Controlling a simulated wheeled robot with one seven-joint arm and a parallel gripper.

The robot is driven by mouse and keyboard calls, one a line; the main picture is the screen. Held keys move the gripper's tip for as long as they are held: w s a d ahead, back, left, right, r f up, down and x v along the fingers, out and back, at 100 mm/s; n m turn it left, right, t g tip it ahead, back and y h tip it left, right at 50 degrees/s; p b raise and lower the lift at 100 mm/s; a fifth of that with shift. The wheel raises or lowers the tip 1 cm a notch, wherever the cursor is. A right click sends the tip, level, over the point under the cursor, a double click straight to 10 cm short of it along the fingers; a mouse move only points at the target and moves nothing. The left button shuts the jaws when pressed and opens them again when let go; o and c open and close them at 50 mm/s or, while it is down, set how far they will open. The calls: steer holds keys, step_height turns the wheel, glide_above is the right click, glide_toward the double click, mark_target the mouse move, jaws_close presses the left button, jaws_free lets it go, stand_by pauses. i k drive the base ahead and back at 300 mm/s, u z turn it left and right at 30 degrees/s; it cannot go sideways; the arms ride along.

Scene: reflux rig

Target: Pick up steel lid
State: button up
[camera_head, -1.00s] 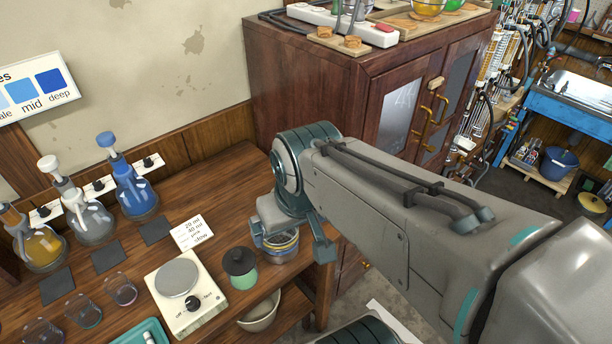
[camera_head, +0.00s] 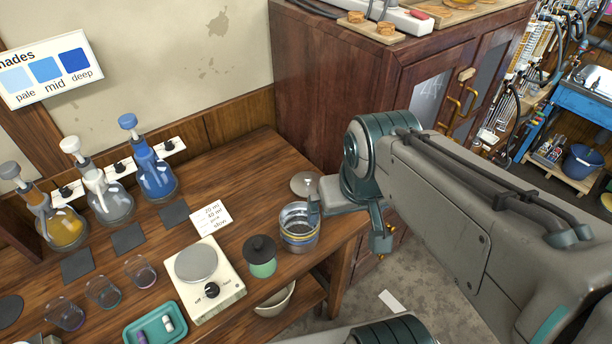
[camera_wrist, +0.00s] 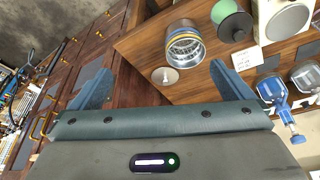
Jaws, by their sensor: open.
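The steel lid (camera_head: 305,184) is a flat grey disc with a small upright knob, lying on the wooden bench behind the metal pot (camera_head: 299,230). In the wrist view the lid (camera_wrist: 164,76) lies between the lines of my two fingers, beside the pot (camera_wrist: 184,44) with its coloured bands. My gripper (camera_head: 347,222) is open and empty, its fingers spread wide above the bench's right end. One finger overlaps the pot's rim in the head view; whether they touch cannot be told. The lid appears apart from the fingers.
A green jar with a black lid (camera_head: 260,256) and a hot plate (camera_head: 208,282) stand left of the pot. Pump bottles (camera_head: 155,172) line the wall. A wooden cabinet (camera_head: 335,90) rises close behind the bench's right end. The bench left of the lid is clear.

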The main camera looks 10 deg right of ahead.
mark_target(303, 185)
steer(key=u, duration=3.65)
steer(key=k, duration=1.7)
steer(key=z, duration=1.55)
steer(key=i, duration=0.5)
steer(key=z, duration=0.1)
